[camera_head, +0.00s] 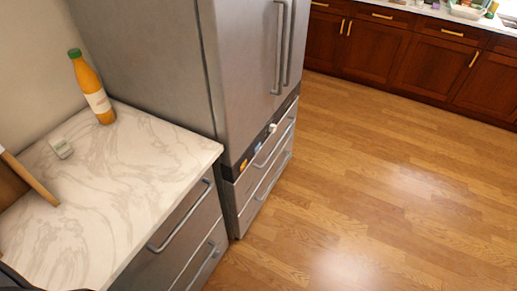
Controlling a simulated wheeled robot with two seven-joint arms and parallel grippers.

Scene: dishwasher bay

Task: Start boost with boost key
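A dark control strip (250,156) runs across the front of the tall grey appliance, between its upper doors and lower drawers. On it I see a small orange key (243,165), a small blue key (257,147) and a whitish knob-like piece (272,128). Any lettering is too small to read, so I cannot tell which one is the boost key. Neither of my grippers shows in the head view.
The tall grey appliance (150,60) stands beside a marble-topped counter (130,160). The counter holds an orange bottle (92,90), a small white block (60,147) and a wooden stick (28,180). The wooden floor (390,190) is clear up to brown cabinets (375,50) at the back.

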